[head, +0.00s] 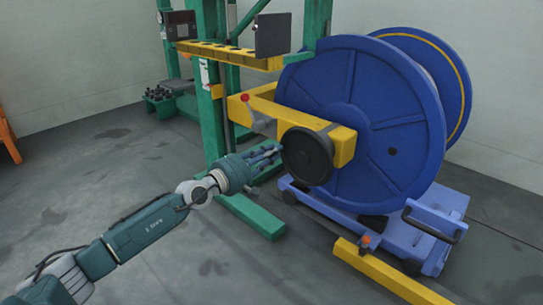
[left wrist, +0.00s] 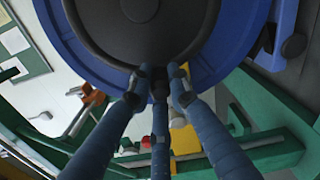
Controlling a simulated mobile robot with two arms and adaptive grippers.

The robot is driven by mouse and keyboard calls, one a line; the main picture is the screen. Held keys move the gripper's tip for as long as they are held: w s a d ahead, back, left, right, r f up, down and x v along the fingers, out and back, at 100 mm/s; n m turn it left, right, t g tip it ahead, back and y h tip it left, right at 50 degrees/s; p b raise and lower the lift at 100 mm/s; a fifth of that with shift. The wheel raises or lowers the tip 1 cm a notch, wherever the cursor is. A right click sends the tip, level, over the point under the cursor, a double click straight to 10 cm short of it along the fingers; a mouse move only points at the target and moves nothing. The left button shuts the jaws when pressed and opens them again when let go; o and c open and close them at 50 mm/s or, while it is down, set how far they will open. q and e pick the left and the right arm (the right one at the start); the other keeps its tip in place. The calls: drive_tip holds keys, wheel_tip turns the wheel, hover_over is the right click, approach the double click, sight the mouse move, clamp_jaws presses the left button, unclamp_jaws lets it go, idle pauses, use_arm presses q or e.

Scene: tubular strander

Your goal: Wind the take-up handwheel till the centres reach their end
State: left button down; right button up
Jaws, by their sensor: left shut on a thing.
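The take-up handwheel (head: 308,156) is a black disc with a thick rim, at the end of a yellow arm (head: 343,146) in front of the large blue reel (head: 362,100). My left gripper (head: 275,155) reaches it from the left and is shut on it at the rim's near left side. In the left wrist view the fingers (left wrist: 160,85) close at the lower edge of the handwheel (left wrist: 145,30), and they hide that part of the rim. The centres are hidden by the reel and the yellow arm. My right gripper is not in view.
A blue cart (head: 400,235) with a black handle stands under the reel. A yellow floor rail (head: 385,272) lies at the front right. The green frame (head: 210,120) rises behind my gripper, with a green foot (head: 250,213) on the floor.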

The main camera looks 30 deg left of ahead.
use_arm(q)
drive_tip(key=shift+a+r+m, duration=0.2)
drive_tip(key=shift+r+m, duration=0.1)
drive_tip(key=shift+r, duration=0.25)
drive_tip(key=c, duration=1.6)
unclamp_jaws()
drive_tip(key=shift+f, duration=0.1)
drive_tip(key=shift+d, duration=0.1)
drive_tip(key=shift+s+f, duration=0.1)
drive_tip(key=shift+s+f, duration=0.1)
drive_tip(key=shift+s, duration=0.1)
drive_tip(key=shift+v, duration=5.7)
